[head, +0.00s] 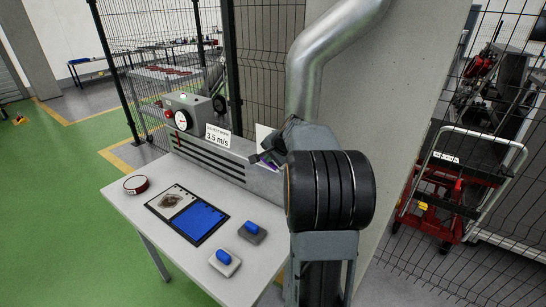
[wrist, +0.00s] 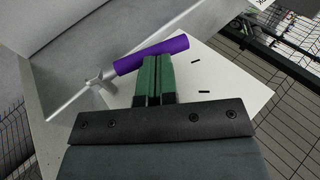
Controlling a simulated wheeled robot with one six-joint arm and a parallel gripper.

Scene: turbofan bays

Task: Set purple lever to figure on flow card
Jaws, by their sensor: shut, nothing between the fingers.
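In the head view the lever (head: 265,160) is mostly hidden by my arm. The flow card (head: 217,136) stands on the grey duct and reads 3.5 m/s.
A grey box with a round gauge (head: 182,120), a red button and a green light stands at the duct's left end. The white table (head: 140,203) holds a red-rimmed round item (head: 136,184), a black tray with a blue pad (head: 200,220) and two blue-topped blocks (head: 224,257). Mesh fencing and a pipe (head: 305,75) stand behind.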

